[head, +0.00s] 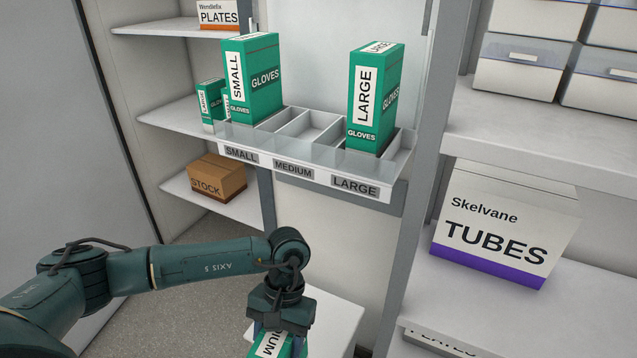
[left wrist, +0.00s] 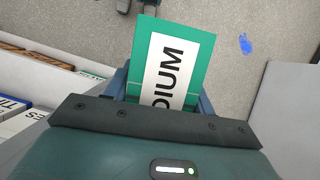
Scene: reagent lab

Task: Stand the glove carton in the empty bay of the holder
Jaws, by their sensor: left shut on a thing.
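The green glove carton (head: 271,345), its white label partly reading MEDIUM, is in my left gripper (head: 277,327) at the bottom of the head view. The carton also shows in the left wrist view (left wrist: 176,60), between the blue fingers. My left gripper is shut on it, low and in front of the holder. The holder (head: 303,172) is a clear, wall-mounted rack with bays labelled SMALL, MEDIUM and LARGE. A SMALL carton (head: 253,80) stands in the left bay and a LARGE carton (head: 374,98) in the right. The MEDIUM bay (head: 304,128) is empty. My right gripper is not in view.
A white surface (head: 335,310) lies below the holder near my gripper. Shelves with a STOCK box (head: 216,177) and a small glove carton (head: 210,102) stand left. A TUBES box (head: 505,225) sits on the right shelving. The space before the holder is clear.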

